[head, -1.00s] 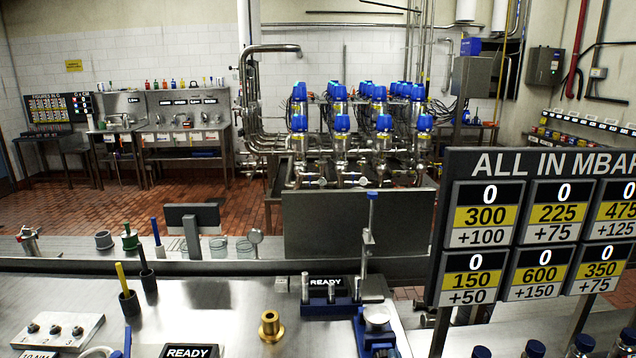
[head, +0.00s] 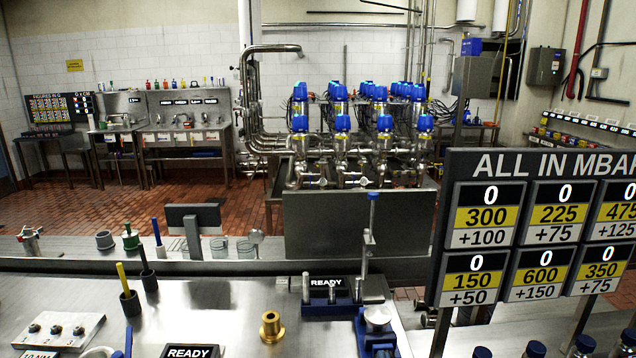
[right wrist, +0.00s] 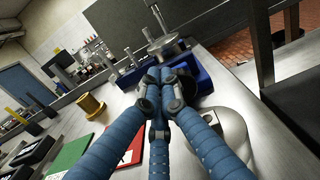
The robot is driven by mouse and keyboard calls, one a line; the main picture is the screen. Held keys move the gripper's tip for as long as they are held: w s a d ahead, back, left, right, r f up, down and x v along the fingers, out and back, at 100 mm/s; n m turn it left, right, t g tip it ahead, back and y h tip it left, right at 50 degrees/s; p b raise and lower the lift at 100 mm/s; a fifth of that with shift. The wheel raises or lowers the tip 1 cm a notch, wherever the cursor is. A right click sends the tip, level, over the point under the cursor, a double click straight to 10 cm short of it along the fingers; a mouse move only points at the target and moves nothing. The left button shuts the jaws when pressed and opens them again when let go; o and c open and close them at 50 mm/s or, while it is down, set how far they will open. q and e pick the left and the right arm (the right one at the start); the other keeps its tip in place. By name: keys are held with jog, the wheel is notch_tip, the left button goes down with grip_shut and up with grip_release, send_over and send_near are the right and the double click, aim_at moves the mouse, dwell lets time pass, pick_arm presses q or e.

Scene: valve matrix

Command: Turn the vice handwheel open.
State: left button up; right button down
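A blue vice-like fixture (head: 375,338) stands at the front edge of the steel bench in the head view. A round grey metal disc (head: 378,315) sits on it; I cannot tell for sure whether this is the handwheel. In the right wrist view a blue fixture (right wrist: 203,78) lies just beyond my fingers, with a round metal disc (right wrist: 166,42) and metal posts. My right gripper (right wrist: 168,75) has its blue ribbed fingers drawn together at the tips, with nothing seen between them. The fingers hide part of the fixture. My left gripper is in neither view.
A brass flanged piece (head: 271,328) stands left of the fixture. A READY display (head: 326,283) is behind it. A pressure board (head: 540,225) rises at the right. Black holders (head: 130,303) stand on the bench's left. Bare bench lies between holders and brass piece.

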jog(key=shift+w+a+r, duration=0.1)
jog(key=shift+a+r, duration=0.15)
jog(key=shift+r, duration=0.05)
jog(key=shift+a+r+p, duration=0.1)
jog(key=shift+r+p, duration=0.25)
jog(key=shift+p, duration=0.05)
jog(key=shift+s+a+f, duration=0.2)
jog(key=shift+a+f, duration=0.05)
jog(key=shift+f, duration=0.1)
jog(key=s, duration=0.5)
jog(key=shift+s+d, duration=0.1)
jog(key=shift+d, duration=0.3)
jog(key=shift+f, duration=0.1)
